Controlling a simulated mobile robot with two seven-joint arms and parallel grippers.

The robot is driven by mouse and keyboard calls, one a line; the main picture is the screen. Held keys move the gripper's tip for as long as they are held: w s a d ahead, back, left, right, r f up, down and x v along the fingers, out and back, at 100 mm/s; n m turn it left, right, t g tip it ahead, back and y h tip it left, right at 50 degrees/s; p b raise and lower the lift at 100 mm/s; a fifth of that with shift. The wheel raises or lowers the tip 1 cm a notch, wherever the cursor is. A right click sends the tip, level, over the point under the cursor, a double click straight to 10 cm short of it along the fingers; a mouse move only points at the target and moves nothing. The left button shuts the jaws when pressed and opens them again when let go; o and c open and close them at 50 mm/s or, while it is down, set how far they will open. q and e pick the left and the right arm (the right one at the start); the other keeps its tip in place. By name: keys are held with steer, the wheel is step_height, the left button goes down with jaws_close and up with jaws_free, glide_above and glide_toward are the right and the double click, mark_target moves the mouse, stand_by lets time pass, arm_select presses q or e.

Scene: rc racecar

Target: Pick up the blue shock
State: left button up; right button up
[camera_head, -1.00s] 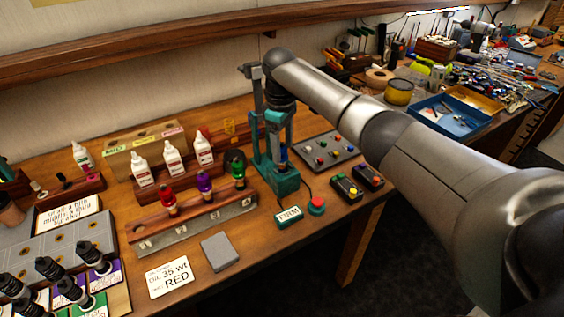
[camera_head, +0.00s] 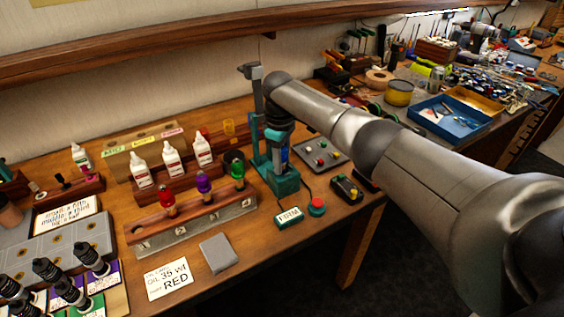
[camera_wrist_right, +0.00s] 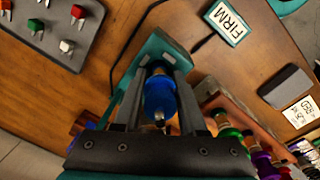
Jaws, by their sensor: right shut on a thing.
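The blue shock (camera_wrist_right: 160,97) shows in the wrist view between the two grey fingers of my right gripper (camera_wrist_right: 161,84). The fingers are shut on its blue body. The shock is at the teal stand (camera_head: 284,184) on the bench; I cannot tell whether it still touches the stand. In the head view my right gripper (camera_head: 279,146) is at the stand, pointing down, and only a bit of blue shows there. My arm and gripper hide most of the shock. My left gripper is not in view.
A FIRM label (camera_head: 289,216) and a red button (camera_head: 317,206) lie in front of the stand. A wooden rack (camera_head: 190,219) with red, purple and green shocks is to its left. A grey tray of coloured knobs (camera_head: 322,157) is to its right.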

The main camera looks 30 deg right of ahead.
jaws_close()
steer(key=r, duration=0.4)
steer(key=r+p, duration=0.1)
steer(key=r, duration=0.7)
steer(key=shift+s+a+r, duration=0.2)
steer(key=shift+a+r, duration=0.05)
steer(key=shift+r, duration=0.1)
steer(key=shift+s, duration=7.05)
step_height(320, 180, up, 7)
steer(key=p, duration=1.1)
steer(key=shift+a, duration=0.1)
